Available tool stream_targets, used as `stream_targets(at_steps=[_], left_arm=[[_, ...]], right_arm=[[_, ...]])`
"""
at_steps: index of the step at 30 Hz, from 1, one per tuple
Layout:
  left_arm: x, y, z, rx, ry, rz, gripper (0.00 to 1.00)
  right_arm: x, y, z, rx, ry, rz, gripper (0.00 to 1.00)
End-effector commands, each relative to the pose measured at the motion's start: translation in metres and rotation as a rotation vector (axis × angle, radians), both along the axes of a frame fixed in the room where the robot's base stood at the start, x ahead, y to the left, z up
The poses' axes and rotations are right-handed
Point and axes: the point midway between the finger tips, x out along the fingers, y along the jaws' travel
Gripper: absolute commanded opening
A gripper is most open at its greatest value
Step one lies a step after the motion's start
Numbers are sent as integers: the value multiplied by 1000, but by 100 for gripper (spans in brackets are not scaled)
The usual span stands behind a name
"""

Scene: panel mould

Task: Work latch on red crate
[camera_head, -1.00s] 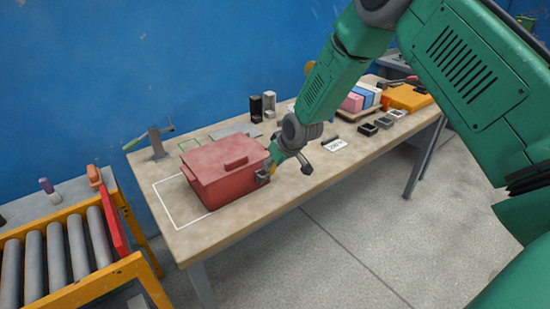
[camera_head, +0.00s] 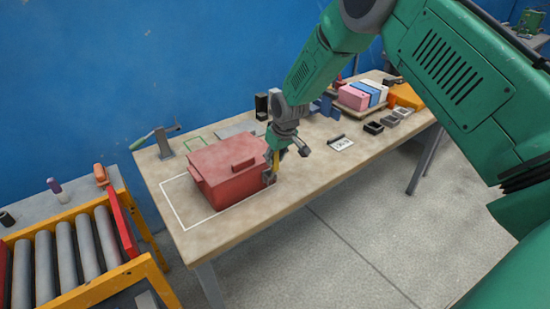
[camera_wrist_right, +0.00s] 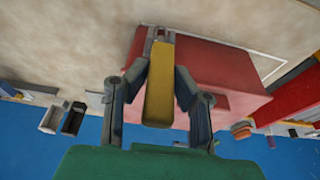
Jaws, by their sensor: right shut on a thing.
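The red crate (camera_head: 228,172) stands lidded on the table, partly inside a white outline. It also shows in the wrist view (camera_wrist_right: 215,75). A grey latch bracket (camera_head: 268,179) sits on its right end. A yellow latch lever (camera_wrist_right: 159,95) rises from the bracket and stands away from the crate's end. My right gripper (camera_head: 274,153) is at that end, shut on the lever; the wrist view shows the lever between its two fingers. The fingers hide part of the lever in the head view. My left gripper is not in view.
A hammer-like tool on a stand (camera_head: 165,140) is behind the crate at left. A roller conveyor (camera_head: 70,255) with a yellow frame lies at left. Coloured blocks (camera_head: 362,95) and small dark trays (camera_head: 374,127) are at the right. The table front is clear.

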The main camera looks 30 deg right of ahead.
Motion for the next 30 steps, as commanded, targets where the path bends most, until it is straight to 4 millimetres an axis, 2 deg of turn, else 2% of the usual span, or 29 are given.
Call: stream_targets(at_steps=[1,2,3,4,12,16,30], left_arm=[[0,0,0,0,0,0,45],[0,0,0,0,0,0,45],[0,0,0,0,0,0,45],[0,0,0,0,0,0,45],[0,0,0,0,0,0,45],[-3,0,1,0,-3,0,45],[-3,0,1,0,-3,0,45]], right_arm=[[1,1,-1,1,-2,0,0],[1,1,-1,1,-2,0,24],[1,1,-1,1,-2,0,38],[0,1,-1,1,-1,0,41],[-1,0,1,0,-3,0,41],[-3,0,8,0,-3,0,41],[-26,-2,94,1,-2,1,41]])
